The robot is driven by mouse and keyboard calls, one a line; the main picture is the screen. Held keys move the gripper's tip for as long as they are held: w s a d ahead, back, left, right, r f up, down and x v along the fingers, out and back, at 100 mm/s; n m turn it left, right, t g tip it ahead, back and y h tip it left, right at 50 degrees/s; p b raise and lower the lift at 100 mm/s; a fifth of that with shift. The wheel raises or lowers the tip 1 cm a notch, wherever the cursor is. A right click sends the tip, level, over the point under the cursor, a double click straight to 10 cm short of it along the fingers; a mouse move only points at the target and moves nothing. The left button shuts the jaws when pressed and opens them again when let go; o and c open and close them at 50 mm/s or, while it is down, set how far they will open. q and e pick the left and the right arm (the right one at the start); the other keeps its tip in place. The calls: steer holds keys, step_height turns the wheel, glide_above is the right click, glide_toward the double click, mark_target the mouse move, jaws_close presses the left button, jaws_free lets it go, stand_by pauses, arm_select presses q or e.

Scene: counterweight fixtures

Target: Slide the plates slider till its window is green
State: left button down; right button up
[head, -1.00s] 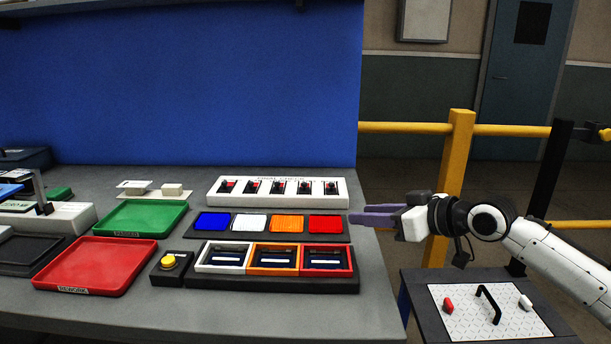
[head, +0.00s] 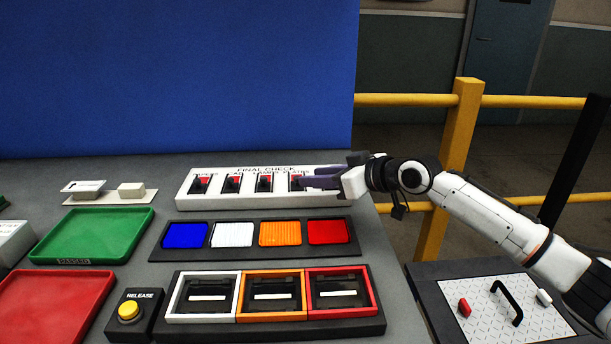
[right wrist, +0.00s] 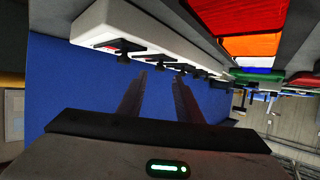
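The white final check panel (head: 240,200) stands at the back of the table, with several black slider knobs in a row. The windows beside the visible knobs show red, such as the leftmost one (head: 202,180). The labels are too small to read surely, so I cannot tell which is the plates slider. My right gripper (head: 312,180) is at the panel's right end, its purple-grey fingers covering the rightmost slider. In the right wrist view the fingers (right wrist: 159,75) are apart with nothing between them, close to the row of knobs (right wrist: 158,65). My left gripper is not in view.
In front of the panel lie a tray of blue, white, orange and red pads (head: 258,248) and a block of three framed slots (head: 275,328). A yellow release button (head: 128,311), green tray (head: 92,232) and red tray (head: 45,305) are left. A blue wall (head: 180,75) stands behind.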

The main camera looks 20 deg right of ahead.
mark_target(306, 189)
steer(key=shift+x, duration=2)
jaws_close()
